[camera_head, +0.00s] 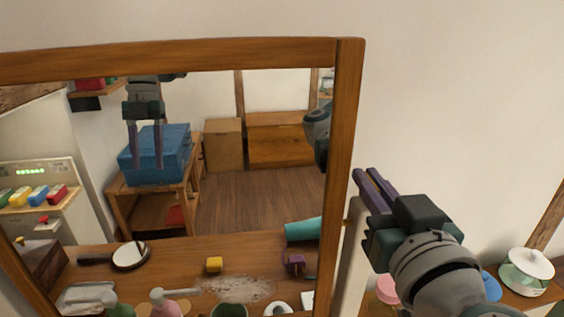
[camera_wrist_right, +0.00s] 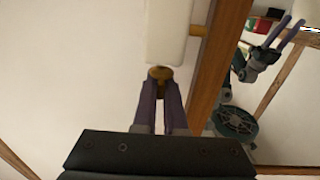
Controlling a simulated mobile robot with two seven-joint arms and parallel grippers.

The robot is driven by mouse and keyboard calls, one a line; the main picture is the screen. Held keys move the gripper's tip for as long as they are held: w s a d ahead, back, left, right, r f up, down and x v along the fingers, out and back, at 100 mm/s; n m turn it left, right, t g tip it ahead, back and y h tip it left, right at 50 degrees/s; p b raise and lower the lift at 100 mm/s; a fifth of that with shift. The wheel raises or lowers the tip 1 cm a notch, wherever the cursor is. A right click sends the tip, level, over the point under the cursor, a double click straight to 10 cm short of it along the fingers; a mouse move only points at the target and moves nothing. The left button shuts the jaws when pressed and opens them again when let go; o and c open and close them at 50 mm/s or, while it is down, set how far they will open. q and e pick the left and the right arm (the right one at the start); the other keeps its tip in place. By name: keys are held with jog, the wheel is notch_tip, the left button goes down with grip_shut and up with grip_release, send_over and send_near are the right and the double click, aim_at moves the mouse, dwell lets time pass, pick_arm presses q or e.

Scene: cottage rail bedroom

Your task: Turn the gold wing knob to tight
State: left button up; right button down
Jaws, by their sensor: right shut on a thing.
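The gold wing knob (camera_wrist_right: 160,73) shows in the right wrist view, at the end of a pale post (camera_wrist_right: 168,35) beside the mirror's wooden frame. My right gripper (camera_wrist_right: 160,100) is shut on it, its purple fingers pointing at the post and covering part of the knob. In the head view my right gripper (camera_head: 367,190) is just right of the mirror frame, and I cannot make out the knob there. My left gripper shows only as a reflection in the mirror, with its fingers apart.
The wood-framed mirror (camera_head: 349,130) fills the left of the head view and reflects a room and a cluttered tabletop. A gold pin (camera_wrist_right: 198,30) joins post and frame. A lidded white pot (camera_head: 527,270) and a pink item (camera_head: 387,289) stand at the lower right.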

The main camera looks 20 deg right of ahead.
jog(key=shift+a+m+g+h+p, duration=0.1)
jog(key=shift+m+g+h+p, duration=0.3)
jog(key=shift+m+h+p, duration=0.65)
jog(key=shift+m+g+h, duration=0.45)
jog(key=shift+g+h, duration=0.15)
jog(key=shift+h, duration=0.55)
jog(key=shift+f+m+g+h, duration=0.1)
jog(key=shift+m+g+h, duration=0.55)
jog(key=shift+h, duration=0.25)
jog(key=shift+m+g+h+b, duration=0.4)
jog(key=shift+m+g+h, duration=0.45)
jog(key=shift+h, duration=0.05)
jog(key=c, duration=1)
grip_release()
